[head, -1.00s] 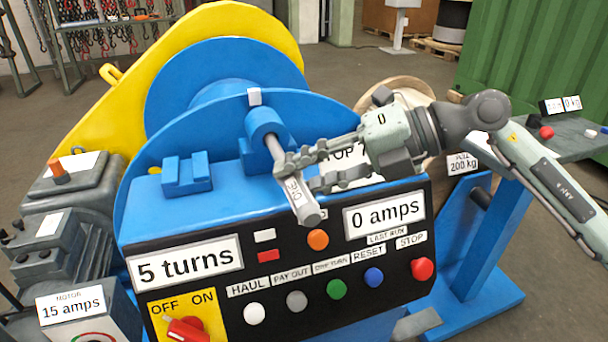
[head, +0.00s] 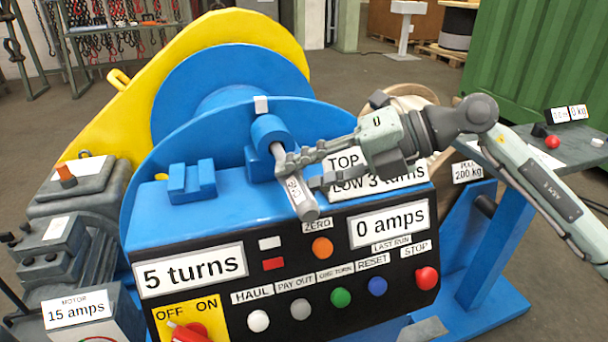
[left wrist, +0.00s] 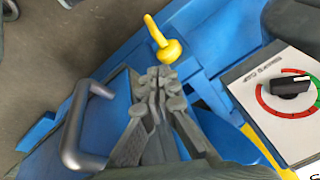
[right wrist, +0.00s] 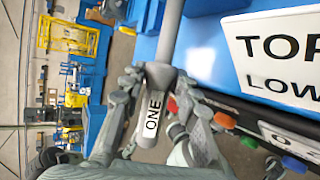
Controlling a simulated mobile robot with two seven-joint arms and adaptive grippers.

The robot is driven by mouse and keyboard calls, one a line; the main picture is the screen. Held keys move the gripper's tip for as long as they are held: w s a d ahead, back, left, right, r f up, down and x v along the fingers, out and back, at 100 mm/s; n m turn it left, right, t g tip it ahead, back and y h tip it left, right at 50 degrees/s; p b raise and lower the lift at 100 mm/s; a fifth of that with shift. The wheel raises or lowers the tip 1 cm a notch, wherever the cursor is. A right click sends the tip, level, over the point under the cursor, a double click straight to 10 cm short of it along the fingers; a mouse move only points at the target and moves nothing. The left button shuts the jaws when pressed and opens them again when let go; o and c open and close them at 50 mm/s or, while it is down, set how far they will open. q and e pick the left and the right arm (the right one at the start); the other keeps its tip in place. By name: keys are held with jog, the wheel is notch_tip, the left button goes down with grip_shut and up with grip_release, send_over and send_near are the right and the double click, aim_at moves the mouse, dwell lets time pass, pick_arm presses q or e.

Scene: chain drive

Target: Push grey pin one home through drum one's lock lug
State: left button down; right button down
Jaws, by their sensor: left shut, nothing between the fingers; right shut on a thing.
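Grey pin one (head: 296,190) has a white tag; in the right wrist view the tag on the pin (right wrist: 152,118) reads ONE. Its far end is inside the round blue lock lug (head: 268,130) on top of the blue housing, and its near part sticks out toward me, tilted down. The blue drum flange (head: 230,125) stands behind the lug. My left gripper (left wrist: 158,80) is shut and empty, near a yellow knob (left wrist: 168,50).
An empty blue cradle block (head: 192,184) stands left of the lug. Below is the black control panel (head: 300,268) with several buttons and a red switch. In the left wrist view a grey handle (left wrist: 78,125) and a dial (left wrist: 290,88) lie beside my gripper.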

jog(key=shift+w+a+r+p, duration=0.15)
jog(key=shift+w+a, duration=0.2)
jog(key=shift+w, duration=0.7)
jog(key=shift+w+a+f+p, duration=0.15)
jog(key=shift+w+a, duration=0.15)
jog(key=shift+w, duration=0.7)
jog(key=shift+w+a+r+p, duration=0.15)
jog(key=shift+w+a, duration=0.2)
jog(key=shift+w, duration=0.7)
jog(key=c, duration=1)
grip_release()
jog(key=shift+c, duration=0.2)
jog(key=shift+f, duration=0.25)
jog(key=shift+d, duration=0.1)
jog(key=shift+f, duration=0.15)
jog(key=shift+d, duration=0.2)
jog(key=r+v, duration=0.1)
jog(key=v, duration=1)
jog(key=shift+r, duration=0.15)
